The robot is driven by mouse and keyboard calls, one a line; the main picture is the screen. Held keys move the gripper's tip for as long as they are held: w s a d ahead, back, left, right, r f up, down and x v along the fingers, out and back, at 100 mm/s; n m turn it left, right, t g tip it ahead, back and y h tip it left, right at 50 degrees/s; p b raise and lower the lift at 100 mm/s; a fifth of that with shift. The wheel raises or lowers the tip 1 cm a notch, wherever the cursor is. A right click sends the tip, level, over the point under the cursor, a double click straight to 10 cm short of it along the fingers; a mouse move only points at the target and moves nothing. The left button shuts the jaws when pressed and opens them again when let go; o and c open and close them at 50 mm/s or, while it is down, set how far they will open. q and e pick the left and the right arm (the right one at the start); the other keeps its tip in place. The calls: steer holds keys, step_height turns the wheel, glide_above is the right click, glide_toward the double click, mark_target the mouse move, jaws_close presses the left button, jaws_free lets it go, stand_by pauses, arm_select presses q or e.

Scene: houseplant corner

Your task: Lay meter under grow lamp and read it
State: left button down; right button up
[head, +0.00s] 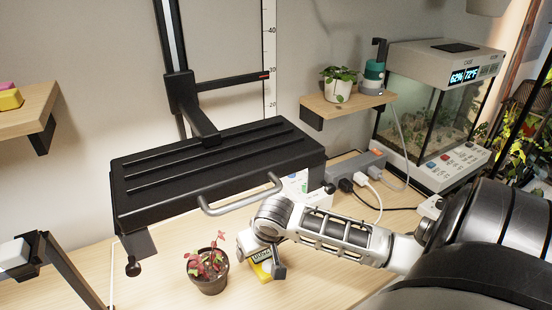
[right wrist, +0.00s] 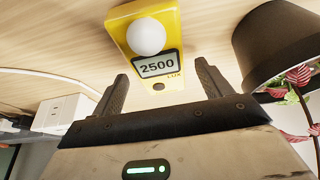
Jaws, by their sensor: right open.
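The yellow light meter (head: 261,270) lies on the wooden table, below the lamp's handle in the head view and right of the potted plant.
A red-leaved plant in a dark pot (head: 208,276) stands close left of the meter; the pot (right wrist: 285,40) also shows in the right wrist view. A grey power strip (head: 355,170) with cords and a glass terrarium (head: 425,120) stand behind right. A shelf (head: 345,105) holds another plant.

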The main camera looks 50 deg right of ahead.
mark_target(263, 258)
steer(key=v, duration=0.3)
steer(key=shift+s+r, duration=0.1)
steer(key=shift+r, duration=0.25)
steer(key=s+a, duration=0.1)
steer(key=s, duration=0.2)
steer(key=s+a+b, duration=0.1)
steer(key=s, duration=0.3)
steer(key=s+a, duration=0.1)
steer(key=s, duration=0.3)
steer(key=shift+a, duration=0.3)
arm_select(q)
steer(key=shift+w+d, duration=0.2)
steer(key=shift+d, duration=0.05)
arm_select(e)
steer(key=shift+s+a+r, duration=0.1)
steer(key=shift+s, duration=0.2)
arm_select(q)
steer(key=shift+s+f, duration=0.15)
steer(key=shift+f, duration=0.1)
steer(key=shift+a, duration=0.1)
